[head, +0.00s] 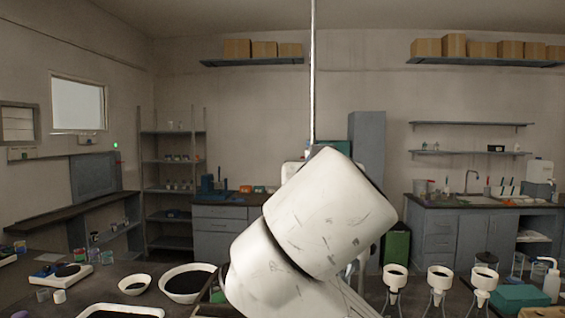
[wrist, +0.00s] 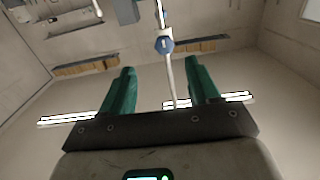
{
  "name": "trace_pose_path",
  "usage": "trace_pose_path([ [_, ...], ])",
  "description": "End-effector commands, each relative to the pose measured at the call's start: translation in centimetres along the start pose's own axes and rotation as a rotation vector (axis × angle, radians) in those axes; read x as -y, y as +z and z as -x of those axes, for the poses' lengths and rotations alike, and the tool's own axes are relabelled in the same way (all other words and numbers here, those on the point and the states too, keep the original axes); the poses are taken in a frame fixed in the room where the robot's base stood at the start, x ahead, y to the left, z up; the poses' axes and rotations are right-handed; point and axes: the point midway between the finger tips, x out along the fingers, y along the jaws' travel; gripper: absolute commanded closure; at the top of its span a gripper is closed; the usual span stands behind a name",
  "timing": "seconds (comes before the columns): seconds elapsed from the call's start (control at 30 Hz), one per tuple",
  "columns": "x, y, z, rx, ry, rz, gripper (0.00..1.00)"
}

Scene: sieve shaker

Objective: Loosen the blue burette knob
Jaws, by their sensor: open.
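The blue burette knob (wrist: 164,45) shows in the wrist view as a small blue faceted piece on a thin pale upright rod or tube (wrist: 169,80). My gripper (wrist: 161,68) is open, with its two green fingers apart and nothing held. The knob appears just past the fingertips, roughly centred between them, and I see no contact. How far off it is in depth I cannot tell. In the head view a tall thin rod (head: 313,70) rises behind my white arm. The knob and my gripper are hidden there by the arm.
Several white funnels (head: 438,273) on stands are on the bench to the right, near a teal box (head: 520,298) and a wash bottle (head: 551,283). White bowls (head: 135,284) and a balance (head: 60,274) stand to the left. A sink counter (head: 470,203) is at the back.

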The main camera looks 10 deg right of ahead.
Motion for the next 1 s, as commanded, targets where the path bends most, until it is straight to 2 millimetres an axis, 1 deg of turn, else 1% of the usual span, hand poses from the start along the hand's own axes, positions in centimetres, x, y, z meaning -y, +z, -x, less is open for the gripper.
trace_pose_path([
  [0.03, 0.0, -0.6, 0.1, -0.014, 0.004, 0.002, 0.39],
  [0.1, 0.0, -1.0, -0.1, -0.022, 0.007, 0.003, 0.39],
  [0.23, 0.0, -1.1, -1.2, -0.022, 0.009, 0.003, 0.39],
  [0.6, -0.1, -1.4, -7.7, -0.021, 0.01, 0.004, 0.39],
  [0.7, 0.0, -1.3, -9.0, -0.021, 0.008, 0.004, 0.39],
  [0.83, 0.0, -1.2, -10.1, -0.021, 0.006, 0.002, 0.39],
  [1.0, 0.0, -1.1, -10.7, -0.021, 0.005, 0.002, 0.39],
])
